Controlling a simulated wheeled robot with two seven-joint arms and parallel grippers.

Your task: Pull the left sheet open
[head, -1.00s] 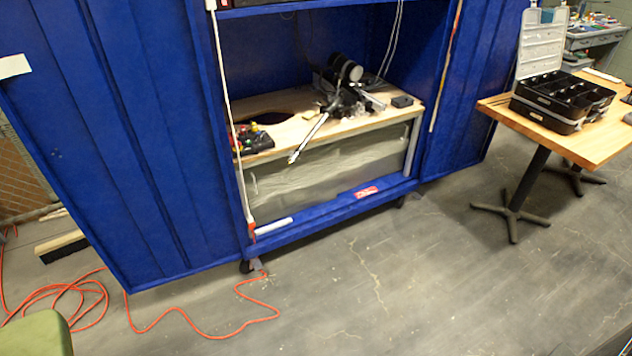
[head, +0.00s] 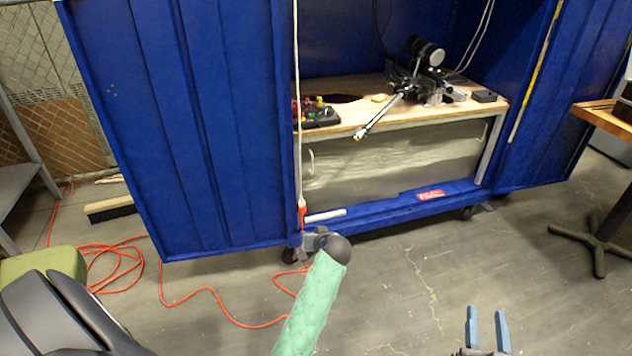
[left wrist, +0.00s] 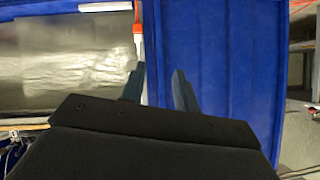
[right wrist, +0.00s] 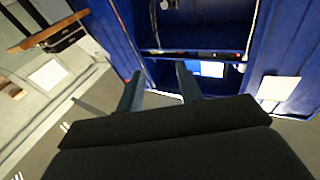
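The left sheet (head: 195,120) is the tall blue panel left of the blue tank housing's opening; its inner edge is beside a white upright strip with a red end (head: 302,210). In the left wrist view my left gripper (left wrist: 159,70) is open, with the strip and the blue sheet (left wrist: 232,75) beyond its fingers; I cannot tell whether it touches either. Its fingers do not show clearly in the head view. My right gripper (head: 487,318) is open and empty over the floor at lower right; it also shows open in the right wrist view (right wrist: 157,72).
A green rod-like part with a dark round end shows low in the middle. The water tank (head: 390,160) is under a wooden top (head: 370,122). A wooden table (head: 604,116) is at right. An orange cord (head: 215,300) and a green seat (head: 45,265) are at lower left.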

